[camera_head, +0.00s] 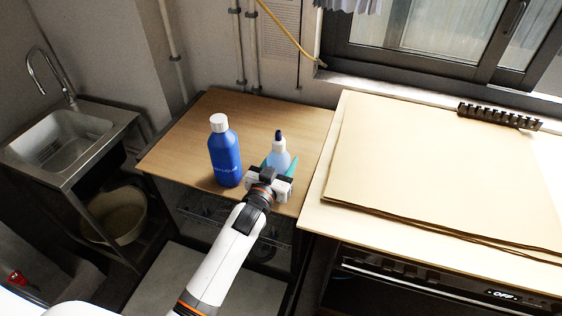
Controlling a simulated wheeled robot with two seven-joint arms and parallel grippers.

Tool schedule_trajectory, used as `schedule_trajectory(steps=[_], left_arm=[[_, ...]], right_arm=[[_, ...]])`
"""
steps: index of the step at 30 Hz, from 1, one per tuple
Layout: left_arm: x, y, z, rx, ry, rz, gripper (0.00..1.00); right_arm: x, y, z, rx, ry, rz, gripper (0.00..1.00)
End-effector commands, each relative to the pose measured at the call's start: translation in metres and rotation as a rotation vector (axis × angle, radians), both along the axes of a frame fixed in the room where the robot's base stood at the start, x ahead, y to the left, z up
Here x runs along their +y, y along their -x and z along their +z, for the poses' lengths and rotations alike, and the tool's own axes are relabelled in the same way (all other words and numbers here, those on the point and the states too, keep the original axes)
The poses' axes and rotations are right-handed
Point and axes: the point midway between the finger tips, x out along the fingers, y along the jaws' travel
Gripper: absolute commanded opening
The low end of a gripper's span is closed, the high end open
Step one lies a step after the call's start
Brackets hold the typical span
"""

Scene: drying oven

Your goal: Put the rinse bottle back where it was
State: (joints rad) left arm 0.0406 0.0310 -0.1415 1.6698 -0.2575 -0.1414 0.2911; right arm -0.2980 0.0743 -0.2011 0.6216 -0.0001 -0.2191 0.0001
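A small pale bottle with a dark blue pointed cap (279,154), which looks like the rinse bottle, is upright at the wooden cabinet top (225,112). My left gripper (279,165) is at its lower part, with the teal fingers showing on either side of it. The gripper body hides the bottle's base, so I cannot tell whether the fingers press on it or whether it rests on the wood. A larger blue bottle with a white cap (225,152) stands upright just to its left, apart from it. My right gripper is not in view.
A light board with brown sheets (440,160) lies on the counter at right, above an oven (430,285). A dark ribbed strip (500,116) lies near the window. A sink (65,140) is at left. The back of the cabinet top is clear.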

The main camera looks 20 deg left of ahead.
Motion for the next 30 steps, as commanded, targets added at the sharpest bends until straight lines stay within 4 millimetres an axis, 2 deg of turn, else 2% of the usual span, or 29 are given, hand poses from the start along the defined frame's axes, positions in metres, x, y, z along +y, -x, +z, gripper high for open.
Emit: schedule_trajectory(steps=[10, 11, 14, 15, 25, 30], left_arm=[[0.000, 0.000, -0.003, -0.003, 0.000, 0.000, 0.18], [0.000, 0.000, -0.003, -0.001, 0.000, 0.000, 0.55], [0.000, 0.000, -0.003, 0.000, 0.000, 0.000, 0.71], [0.000, 0.000, -0.003, 0.000, 0.000, 0.000, 0.73], [0.000, 0.001, 0.002, -0.001, -0.001, 0.000, 0.73], [0.003, 0.027, -0.002, 0.002, -0.001, 0.001, 0.73]], right_arm=[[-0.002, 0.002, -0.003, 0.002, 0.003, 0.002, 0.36], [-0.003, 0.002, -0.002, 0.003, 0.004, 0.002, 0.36], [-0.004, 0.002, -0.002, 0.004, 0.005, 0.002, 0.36], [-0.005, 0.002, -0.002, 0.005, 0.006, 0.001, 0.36], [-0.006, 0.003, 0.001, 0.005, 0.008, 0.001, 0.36], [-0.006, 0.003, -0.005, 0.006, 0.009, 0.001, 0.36]])
